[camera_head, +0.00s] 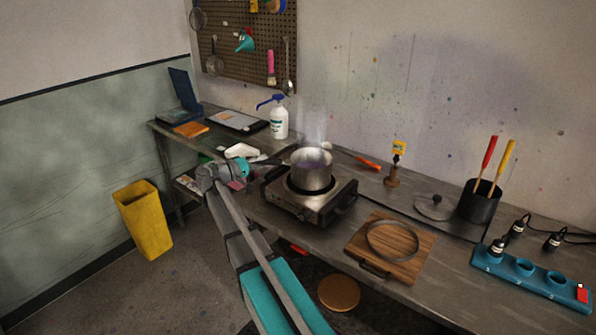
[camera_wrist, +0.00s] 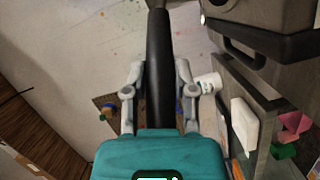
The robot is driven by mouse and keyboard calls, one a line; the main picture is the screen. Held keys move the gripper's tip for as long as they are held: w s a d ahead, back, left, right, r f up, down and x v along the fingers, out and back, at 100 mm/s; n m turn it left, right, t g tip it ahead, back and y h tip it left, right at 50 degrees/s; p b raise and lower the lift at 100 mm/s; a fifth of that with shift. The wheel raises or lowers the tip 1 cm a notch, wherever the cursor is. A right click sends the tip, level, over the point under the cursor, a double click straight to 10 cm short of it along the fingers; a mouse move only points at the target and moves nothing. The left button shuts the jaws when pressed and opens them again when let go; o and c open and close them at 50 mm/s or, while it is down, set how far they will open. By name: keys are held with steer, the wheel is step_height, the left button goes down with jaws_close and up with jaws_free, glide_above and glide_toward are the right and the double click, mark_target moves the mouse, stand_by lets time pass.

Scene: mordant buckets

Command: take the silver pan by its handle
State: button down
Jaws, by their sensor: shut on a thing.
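The silver pan (camera_head: 312,173) is upright on the hotplate (camera_head: 309,203), with steam rising above it. I cannot tell whether its base is fully in contact with the burner. Its black handle (camera_head: 265,162) points left toward my gripper (camera_head: 243,166). In the wrist view the handle (camera_wrist: 159,45) runs between the two fingers of my gripper (camera_wrist: 160,85), which are shut on it from both sides. The pan's bowl is outside the wrist view. The hotplate's side shows there at the upper right (camera_wrist: 265,35).
A wooden board (camera_head: 415,266) with a metal ring (camera_head: 392,241) lies right of the hotplate. A white pump bottle (camera_head: 279,122) stands behind my gripper. A black pot (camera_head: 479,202) holds a red and a yellow handle. A yellow bin (camera_head: 143,220) stands on the floor at left.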

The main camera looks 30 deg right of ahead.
steer(key=shift+r+p, duration=0.35)
steer(key=shift+r, duration=0.05)
stand_by(0.5)
steer(key=shift+r+p, duration=1.3)
steer(key=s+a+r+p, duration=0.2)
steer(key=s+r+p, duration=0.7)
steer(key=s, duration=0.4)
steer(key=shift+s+a+r+p, duration=0.2)
steer(key=shift+a+r+p, duration=0.1)
steer(key=shift+a, duration=0.05)
steer(key=shift+s, duration=0.15)
stand_by(0.7)
